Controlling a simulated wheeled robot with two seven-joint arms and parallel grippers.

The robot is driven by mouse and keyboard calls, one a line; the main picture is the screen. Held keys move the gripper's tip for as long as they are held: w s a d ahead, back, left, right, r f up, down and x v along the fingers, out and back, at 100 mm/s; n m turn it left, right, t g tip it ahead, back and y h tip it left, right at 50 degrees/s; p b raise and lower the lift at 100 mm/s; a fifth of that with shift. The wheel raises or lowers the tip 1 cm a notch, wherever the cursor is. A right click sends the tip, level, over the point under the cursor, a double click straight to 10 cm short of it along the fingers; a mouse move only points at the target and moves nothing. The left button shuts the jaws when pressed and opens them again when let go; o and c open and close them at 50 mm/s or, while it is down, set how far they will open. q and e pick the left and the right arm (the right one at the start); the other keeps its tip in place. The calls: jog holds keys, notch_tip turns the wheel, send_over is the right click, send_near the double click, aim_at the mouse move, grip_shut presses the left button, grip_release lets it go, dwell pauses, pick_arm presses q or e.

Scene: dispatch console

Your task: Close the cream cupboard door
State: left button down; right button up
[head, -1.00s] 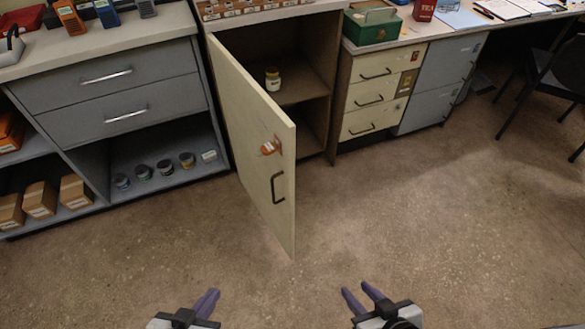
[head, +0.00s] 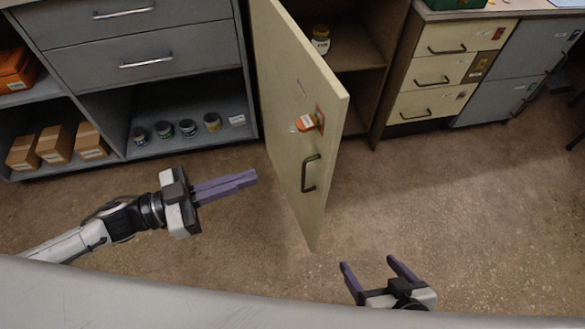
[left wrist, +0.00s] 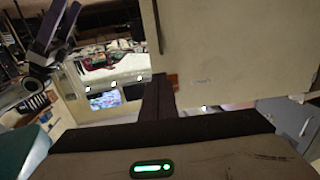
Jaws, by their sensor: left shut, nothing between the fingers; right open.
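The cream cupboard door (head: 300,110) stands wide open in the head view, swung out toward me, with a dark handle (head: 311,173) and an orange tag on its face. The cupboard's brown interior (head: 362,45) shows to its right, with a small jar (head: 320,39) on the shelf. My left gripper (head: 250,178) is shut and empty, to the left of the door, pointing at it, seemingly apart from it. In the left wrist view a pale panel, seemingly the door (left wrist: 235,50), fills the upper right behind the shut fingers (left wrist: 158,100). My right gripper (head: 367,266) is open and empty, below and right of the door.
A grey drawer unit (head: 150,50) with an open shelf of small jars and cardboard boxes (head: 55,145) stands left of the cupboard. Cream drawers (head: 432,75) and a grey cabinet (head: 510,75) stand to the right. The floor (head: 470,200) at right is clear.

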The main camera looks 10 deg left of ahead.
aim_at(323, 153)
pick_arm(q)
jog(key=x, duration=1.4)
jog(key=shift+s+r, duration=0.1)
